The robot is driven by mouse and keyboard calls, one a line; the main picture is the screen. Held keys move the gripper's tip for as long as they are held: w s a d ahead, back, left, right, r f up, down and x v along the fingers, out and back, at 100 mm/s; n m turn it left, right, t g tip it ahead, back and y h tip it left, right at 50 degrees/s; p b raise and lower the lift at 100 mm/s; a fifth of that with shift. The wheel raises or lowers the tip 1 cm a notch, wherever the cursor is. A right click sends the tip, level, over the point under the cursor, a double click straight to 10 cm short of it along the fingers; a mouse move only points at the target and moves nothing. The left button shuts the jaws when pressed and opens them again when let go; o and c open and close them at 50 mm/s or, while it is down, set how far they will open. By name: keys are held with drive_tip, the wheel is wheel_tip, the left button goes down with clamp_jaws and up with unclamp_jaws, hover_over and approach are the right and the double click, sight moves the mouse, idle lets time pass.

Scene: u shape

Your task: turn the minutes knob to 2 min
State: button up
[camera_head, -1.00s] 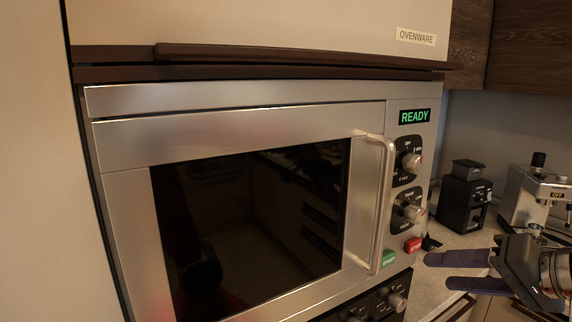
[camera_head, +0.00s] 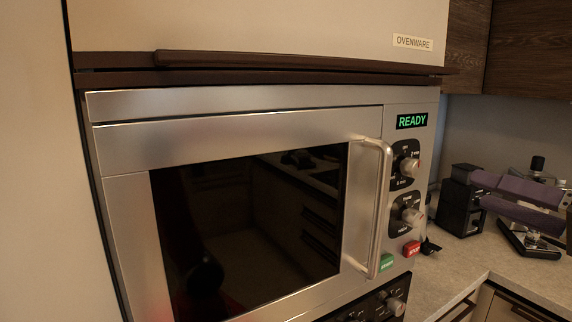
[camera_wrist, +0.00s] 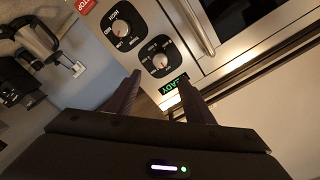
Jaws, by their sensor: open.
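The silver microwave (camera_head: 118,215) has two knobs on its right panel under a green READY display (camera_head: 412,120). The upper knob (camera_head: 410,167) looks like the minutes knob; its dial text is too small to read surely. It also shows in the wrist view (camera_wrist: 161,62), near the display. The lower knob (camera_head: 413,216) has a HIGH-to-LOW dial in the wrist view (camera_wrist: 122,27). My gripper (camera_head: 479,191) is open and empty, to the right of the panel and apart from both knobs. Its two dark fingers point at the panel in the wrist view (camera_wrist: 159,82).
A red stop button (camera_head: 411,248) and a green start button (camera_head: 387,262) sit under the knobs. The door handle (camera_head: 383,205) stands out left of them. A black grinder (camera_head: 455,205) and a coffee machine (camera_head: 530,240) stand on the counter behind my gripper.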

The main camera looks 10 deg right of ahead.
sight(418, 172)
drive_tip(key=shift+x, duration=6.75)
drive_tip(key=shift+c, duration=0.2)
drive_tip(key=shift+f, duration=0.1)
drive_tip(key=c, duration=1)
drive_tip(key=shift+m, duration=0.4)
drive_tip(key=m, duration=1.1)
drive_tip(key=shift+d, duration=0.1)
drive_tip(key=shift+f, duration=0.15)
